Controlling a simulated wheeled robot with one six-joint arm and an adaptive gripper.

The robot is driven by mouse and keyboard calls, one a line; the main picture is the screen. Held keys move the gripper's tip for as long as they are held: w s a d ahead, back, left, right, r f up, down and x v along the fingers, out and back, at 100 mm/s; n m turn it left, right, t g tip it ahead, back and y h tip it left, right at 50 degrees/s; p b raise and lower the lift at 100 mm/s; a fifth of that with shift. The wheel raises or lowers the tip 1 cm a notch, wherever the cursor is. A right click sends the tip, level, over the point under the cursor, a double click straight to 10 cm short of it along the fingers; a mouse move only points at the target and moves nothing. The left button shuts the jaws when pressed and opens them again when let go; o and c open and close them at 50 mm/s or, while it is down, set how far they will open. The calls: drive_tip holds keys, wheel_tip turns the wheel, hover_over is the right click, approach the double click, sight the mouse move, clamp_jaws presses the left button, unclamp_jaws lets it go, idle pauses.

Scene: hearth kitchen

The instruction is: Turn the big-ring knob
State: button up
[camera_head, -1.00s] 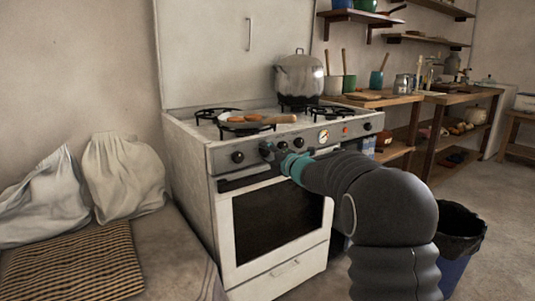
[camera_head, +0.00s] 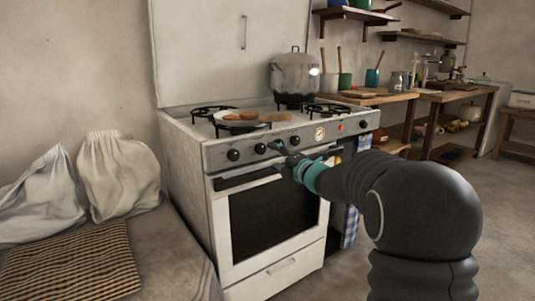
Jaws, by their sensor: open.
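The white stove's front panel (camera_head: 218,157) carries a row of dark round knobs. Another knob (camera_head: 363,124) is at the right end. I cannot tell at this size which one has the big ring. My gripper (camera_head: 278,148), dark with a teal band behind it, is open and empty in front of the panel, just right of the second knob. It looks apart from that knob, though the gap in depth is unclear.
A pan with food (camera_head: 240,119) and a large lidded pot (camera_head: 295,76) stand on the burners. The oven door handle (camera_head: 247,178) runs below the knobs. White sacks (camera_head: 118,175) lie to the left. A checked towel (camera_head: 350,228) hangs at the stove's right.

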drive_tip(key=v, duration=0.5)
idle(0.3)
